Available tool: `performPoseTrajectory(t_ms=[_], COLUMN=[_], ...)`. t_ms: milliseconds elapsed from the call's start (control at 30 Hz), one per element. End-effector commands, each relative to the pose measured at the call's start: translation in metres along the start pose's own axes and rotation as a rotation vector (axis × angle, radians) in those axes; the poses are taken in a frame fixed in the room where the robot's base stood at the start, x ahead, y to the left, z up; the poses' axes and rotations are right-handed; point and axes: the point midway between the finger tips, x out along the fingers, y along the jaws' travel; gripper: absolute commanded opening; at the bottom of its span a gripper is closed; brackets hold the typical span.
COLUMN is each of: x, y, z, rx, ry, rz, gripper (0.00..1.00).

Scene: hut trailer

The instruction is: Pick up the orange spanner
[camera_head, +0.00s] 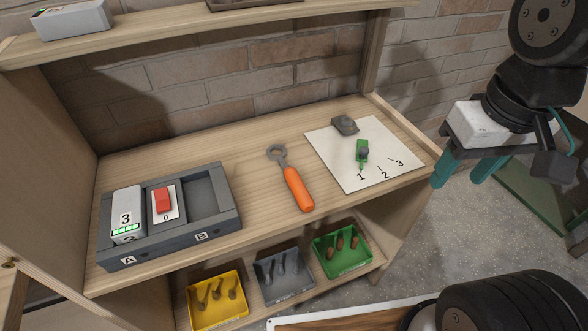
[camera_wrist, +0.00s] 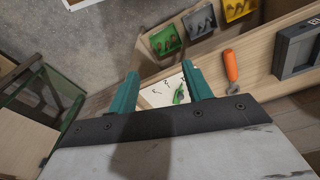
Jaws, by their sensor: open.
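The orange spanner (camera_head: 297,187) lies on the wooden bench top, between the grey tray and the white sheet. Its grey ring head points to the back wall and its orange handle to the front edge. In the wrist view its orange handle (camera_wrist: 231,66) shows to the right of my gripper. My gripper (camera_wrist: 158,82) has two teal fingers, spread apart with nothing held between them. In the head view my gripper (camera_head: 510,169) is at the far right, beyond the bench's right end and apart from the spanner.
A grey tray (camera_head: 170,254) with compartments A and B holds a white block and a red switch. A white numbered sheet (camera_head: 345,178) carries a green piece and a grey piece. Yellow (camera_head: 219,317), grey and green bins sit on the lower shelf. An upper shelf (camera_head: 190,19) overhangs the back.

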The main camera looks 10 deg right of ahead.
Motion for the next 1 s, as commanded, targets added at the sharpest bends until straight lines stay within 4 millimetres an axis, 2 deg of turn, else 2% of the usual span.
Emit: performPoseTrajectory(t_ms=[467,500,667,833,1000], x=[0.0,0.0,0.006,0.025,0.051], y=[0.0,0.0,-0.008,-0.031,-0.068], z=[0.0,0.0,-0.002,-0.022,-0.062], rx=[0.0,0.0,-0.04,-0.15,-0.254], ry=[0.0,0.0,-0.034,-0.15,-0.226], rz=[0.0,0.0,-0.004,-0.002,0.018], gripper=[0.5,0.54,0.54,0.54,0.54])
